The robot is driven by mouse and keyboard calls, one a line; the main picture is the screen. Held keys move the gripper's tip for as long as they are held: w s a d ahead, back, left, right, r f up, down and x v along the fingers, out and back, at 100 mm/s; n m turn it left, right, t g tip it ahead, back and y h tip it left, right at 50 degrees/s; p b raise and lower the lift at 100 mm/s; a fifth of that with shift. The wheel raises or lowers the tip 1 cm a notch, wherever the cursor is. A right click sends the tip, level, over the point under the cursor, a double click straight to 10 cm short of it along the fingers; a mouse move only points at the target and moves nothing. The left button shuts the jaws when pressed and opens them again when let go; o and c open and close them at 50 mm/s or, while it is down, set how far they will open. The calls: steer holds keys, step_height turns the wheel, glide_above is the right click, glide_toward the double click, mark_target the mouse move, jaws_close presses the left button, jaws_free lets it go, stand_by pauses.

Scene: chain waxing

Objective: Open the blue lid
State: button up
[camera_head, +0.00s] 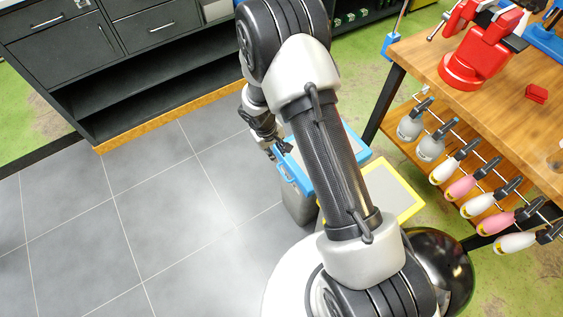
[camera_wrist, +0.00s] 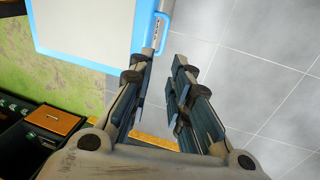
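The blue lid (camera_head: 356,146) has a blue rim around a pale panel and lies on a grey bin (camera_head: 298,205), partly hidden behind my arm. It looks closed. Its blue handle (camera_head: 287,173) is on the left edge. In the wrist view, the lid (camera_wrist: 85,25) fills the upper left, and the handle (camera_wrist: 157,33) sticks out from its edge. My gripper (camera_head: 277,150) is near that edge. In the wrist view, my gripper (camera_wrist: 161,68) has its fingers apart with nothing held. The handle appears just beyond the gap between the fingertips; I cannot tell the depth or any contact.
A yellow-rimmed lid (camera_head: 408,205) is beside the blue one. A wooden workbench (camera_head: 430,65) with a red vise (camera_head: 478,50) and hanging bottles (camera_head: 430,148) stands on the right. Dark cabinets (camera_head: 75,50) are at the back left. The grey tiled floor (camera_head: 150,215) is clear.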

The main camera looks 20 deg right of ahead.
mark_target(284, 176)
steer(key=b+x, duration=0.1)
steer(key=x, duration=0.5)
steer(key=b+x, duration=0.2)
steer(key=x, duration=0.5)
steer(key=a+b+x, duration=0.1)
steer(key=b+x, duration=0.1)
steer(key=x, duration=0.5)
steer(key=shift+s, duration=0.4)
steer(key=shift+c, duration=0.6)
jaws_close()
